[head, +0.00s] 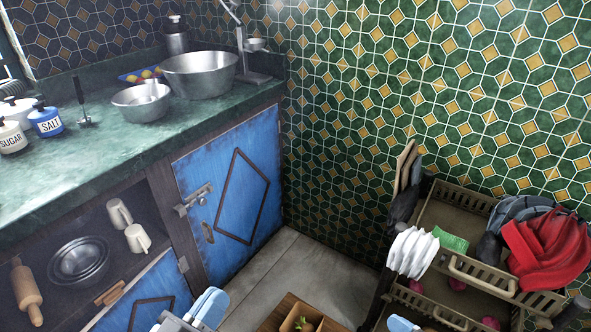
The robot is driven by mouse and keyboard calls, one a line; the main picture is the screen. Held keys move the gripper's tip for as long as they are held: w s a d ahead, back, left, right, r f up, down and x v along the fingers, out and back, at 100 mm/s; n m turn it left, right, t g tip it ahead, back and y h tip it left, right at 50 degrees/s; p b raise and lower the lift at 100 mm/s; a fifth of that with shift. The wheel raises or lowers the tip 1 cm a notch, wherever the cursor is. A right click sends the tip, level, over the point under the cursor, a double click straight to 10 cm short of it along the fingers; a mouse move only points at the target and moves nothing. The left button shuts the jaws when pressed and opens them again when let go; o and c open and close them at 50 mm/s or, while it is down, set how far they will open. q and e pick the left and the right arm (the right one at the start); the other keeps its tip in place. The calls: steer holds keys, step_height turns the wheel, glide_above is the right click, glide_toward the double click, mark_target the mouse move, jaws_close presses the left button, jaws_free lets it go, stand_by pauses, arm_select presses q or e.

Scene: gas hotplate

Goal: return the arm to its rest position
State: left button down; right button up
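My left gripper (207,307) shows at the bottom edge, left of centre, with light blue finger pieces close side by side and grey parts to their left. It is in front of the blue cupboard and over the floor in the picture. I see nothing held in it, but the lower part is cut off and I cannot tell its opening. Of my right gripper (402,324) only a light blue tip shows at the bottom edge, in front of the rack; the remainder is out of view.
A green counter (60,185) with bowls and jars runs along the left. Below it are a shelf with a rolling pin (27,293) and blue cupboard doors (228,190). A tiered rack (470,270) with a red cloth (548,250) stands right. A wooden box (275,318) with greenery is at bottom centre.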

steer(key=s+r+n+t+y, duration=0.2)
steer(key=s+r+n+t, duration=0.15)
steer(key=r, duration=0.65)
steer(key=w+a+r+m+t+h+p, duration=0.1)
steer(key=w+a+r+m+h+p, duration=0.3)
steer(key=r+p, duration=0.6)
arm_select(q)
steer(key=s+a+r+g+y+p, duration=0.4)
steer(key=a+r+g+y+p, duration=0.1)
steer(key=p, duration=2.2)
steer(key=a+g+y, duration=0.1)
steer(key=a+g, duration=0.1)
steer(key=a, duration=0.1)
steer(key=shift+r, duration=0.3)
arm_select(e)
steer(key=s+d+m+g+h, duration=0.1)
steer(key=s+d+g+h, duration=0.3)
steer(key=d, duration=0.4)
steer(key=shift+s+g, duration=0.55)
steer(key=shift+s, duration=0.15)
arm_select(q)
steer(key=shift+w, duration=0.1)
